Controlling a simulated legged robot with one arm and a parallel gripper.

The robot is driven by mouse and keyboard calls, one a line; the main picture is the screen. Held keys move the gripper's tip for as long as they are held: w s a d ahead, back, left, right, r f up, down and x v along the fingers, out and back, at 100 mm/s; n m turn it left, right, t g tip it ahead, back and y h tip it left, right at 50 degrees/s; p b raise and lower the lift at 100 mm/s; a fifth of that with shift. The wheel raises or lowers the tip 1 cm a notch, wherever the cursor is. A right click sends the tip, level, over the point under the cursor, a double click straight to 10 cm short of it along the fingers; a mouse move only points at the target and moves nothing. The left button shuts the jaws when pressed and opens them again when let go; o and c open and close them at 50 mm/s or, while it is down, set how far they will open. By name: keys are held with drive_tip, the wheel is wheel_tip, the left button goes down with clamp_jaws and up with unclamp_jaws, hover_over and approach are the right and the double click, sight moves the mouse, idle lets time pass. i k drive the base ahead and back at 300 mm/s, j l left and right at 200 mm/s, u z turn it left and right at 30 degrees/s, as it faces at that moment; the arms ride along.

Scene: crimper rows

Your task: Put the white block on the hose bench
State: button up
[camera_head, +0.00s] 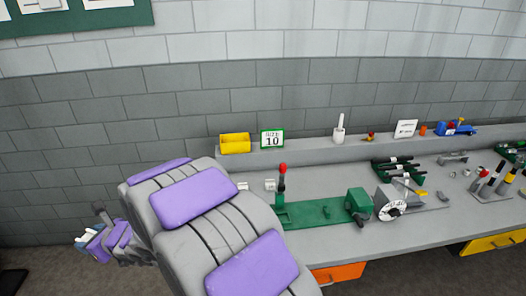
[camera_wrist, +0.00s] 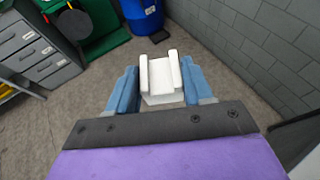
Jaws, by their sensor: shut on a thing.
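The white block (camera_wrist: 161,99) shows in the wrist view as a notched piece with two raised sides. My gripper (camera_wrist: 160,84) is shut on it, one blue finger on each side. In the head view my gripper (camera_head: 88,243) is at the left, over the floor and apart from the bench. Only a small white part of the block (camera_head: 86,236) shows there. A long grey bench (camera_head: 330,178) along the wall, with green tooling and dark hose-like pieces on it, appears to be the hose bench. My arm hides its left front part.
On the bench are a green machine base (camera_head: 318,214), a dial device (camera_head: 391,207) and a green tray (camera_head: 398,170). The wrist view shows a blue barrel (camera_wrist: 142,16) and grey drawers (camera_wrist: 35,50).

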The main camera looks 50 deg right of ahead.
sight(307, 183)
drive_tip(key=i+j+z, duration=0.15)
drive_tip(key=i+j, duration=1.15)
drive_tip(key=i+l+z, duration=0.1)
drive_tip(key=i+z, duration=0.4)
drive_tip(key=i+j+z, duration=0.15)
drive_tip(key=i+z, duration=0.35)
drive_tip(key=i+j+z, duration=0.45)
drive_tip(key=i+z, duration=0.2)
drive_tip(key=z, duration=0.25)
drive_tip(key=i+z, duration=0.2)
drive_tip(key=z, duration=0.2)
drive_tip(key=i+z, duration=0.2)
drive_tip(key=z, duration=0.25)
drive_tip(key=i+j+z, duration=0.15)
drive_tip(key=z, duration=0.25)
drive_tip(key=i+j+z, duration=0.15)
drive_tip(key=i+z, duration=0.25)
drive_tip(key=i+j+z, duration=0.15)
drive_tip(key=z, duration=0.3)
drive_tip(key=i+j+z, duration=0.2)
drive_tip(key=j+z, duration=0.2)
